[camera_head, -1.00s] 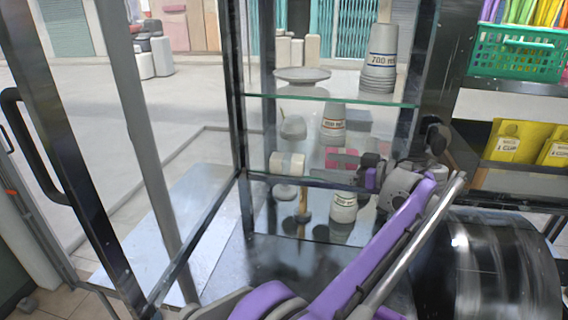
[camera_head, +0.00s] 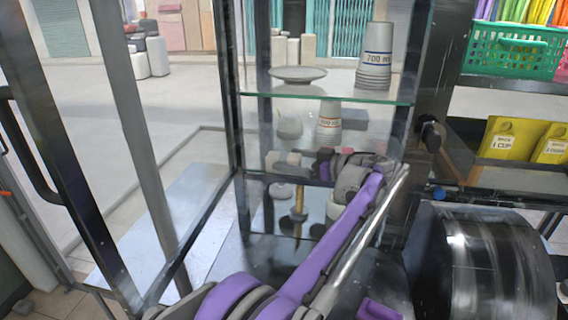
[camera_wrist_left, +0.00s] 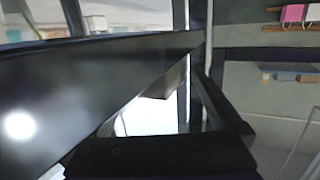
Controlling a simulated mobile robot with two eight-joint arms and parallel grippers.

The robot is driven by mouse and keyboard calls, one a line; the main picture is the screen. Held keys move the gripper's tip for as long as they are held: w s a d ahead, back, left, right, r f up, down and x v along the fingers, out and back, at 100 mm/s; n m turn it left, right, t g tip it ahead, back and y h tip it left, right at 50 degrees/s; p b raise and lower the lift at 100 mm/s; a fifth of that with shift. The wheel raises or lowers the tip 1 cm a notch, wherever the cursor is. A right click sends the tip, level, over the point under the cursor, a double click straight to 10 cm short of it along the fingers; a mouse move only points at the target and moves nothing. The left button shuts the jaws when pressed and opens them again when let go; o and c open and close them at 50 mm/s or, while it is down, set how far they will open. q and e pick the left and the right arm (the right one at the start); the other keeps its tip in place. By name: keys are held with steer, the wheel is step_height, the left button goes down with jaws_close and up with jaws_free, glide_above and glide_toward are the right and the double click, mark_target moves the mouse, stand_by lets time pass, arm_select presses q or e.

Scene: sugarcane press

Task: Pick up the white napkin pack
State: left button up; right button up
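My left arm reaches up from the bottom to the glass shelf unit in the head view. Its gripper (camera_head: 300,166) is at the middle shelf level, pointing left. A small pale block (camera_head: 284,159) shows at its tip; I cannot tell whether this is the white napkin pack or whether the gripper holds it. The left wrist view shows large dark surfaces close to the camera, with a white patch (camera_wrist_left: 150,116) between them; no napkin pack is clear there. My right gripper is not in view.
Stacked cups (camera_head: 375,58) and a plate (camera_head: 298,74) stand on the upper glass shelf (camera_head: 330,95). More cups (camera_head: 329,119) stand below it, close above my arm. A dark post (camera_head: 228,90) bounds the shelves at left. A shiny dark drum (camera_head: 482,265) stands at right.

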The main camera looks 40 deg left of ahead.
arm_select(q)
steer(key=shift+w+f, duration=0.1)
jaws_close()
stand_by(0.3)
stand_by(0.4)
